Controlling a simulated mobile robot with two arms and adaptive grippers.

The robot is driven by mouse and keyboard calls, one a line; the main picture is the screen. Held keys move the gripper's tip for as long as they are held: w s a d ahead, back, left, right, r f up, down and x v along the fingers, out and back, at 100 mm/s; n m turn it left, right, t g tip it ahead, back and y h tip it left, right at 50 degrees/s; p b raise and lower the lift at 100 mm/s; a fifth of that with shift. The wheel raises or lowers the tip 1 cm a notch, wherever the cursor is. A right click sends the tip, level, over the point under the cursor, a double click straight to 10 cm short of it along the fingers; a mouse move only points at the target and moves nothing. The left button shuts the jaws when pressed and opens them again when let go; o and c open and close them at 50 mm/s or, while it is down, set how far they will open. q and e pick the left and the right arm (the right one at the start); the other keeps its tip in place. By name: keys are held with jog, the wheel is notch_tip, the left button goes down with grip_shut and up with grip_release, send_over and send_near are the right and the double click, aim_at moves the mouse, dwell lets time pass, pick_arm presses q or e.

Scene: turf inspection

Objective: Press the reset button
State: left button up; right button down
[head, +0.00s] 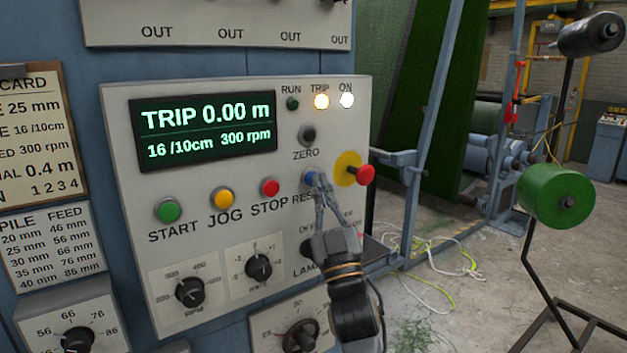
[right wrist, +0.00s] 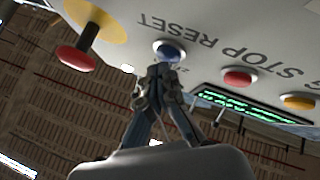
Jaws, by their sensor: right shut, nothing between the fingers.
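The blue reset button (head: 309,178) is on the grey control panel (head: 120,110), right of the red stop button (head: 270,187). My right gripper (head: 318,185) is shut and empty, with its fingertips at the blue button, partly covering it and its label. In the right wrist view the blue reset button (right wrist: 168,50) sits just beyond the closed fingertips (right wrist: 160,72). I cannot tell whether they touch. The display (head: 206,131) reads TRIP 0.00 m. The TRIP lamp (head: 321,101) and the ON lamp (head: 347,100) are lit; the RUN lamp (head: 292,103) is dark. My left gripper is not in view.
A red mushroom button (head: 365,174) on a yellow disc stands out close to the right of my gripper. A yellow jog button (head: 222,198), a green start button (head: 168,210) and black knobs are also on the panel. A green spool (head: 556,197) stands at the right.

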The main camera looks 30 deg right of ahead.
jog(key=shift+w, duration=0.5)
dwell(0.4)
jog(key=shift+s, duration=0.9)
jog(key=shift+s, duration=0.1)
jog(key=shift+s+d+p, duration=0.15)
jog(key=shift+s+p, duration=0.1)
jog(key=shift+s, duration=0.95)
jog(key=shift+s+d+p, duration=0.1)
jog(key=shift+s+p, duration=0.1)
jog(key=shift+s, duration=1)
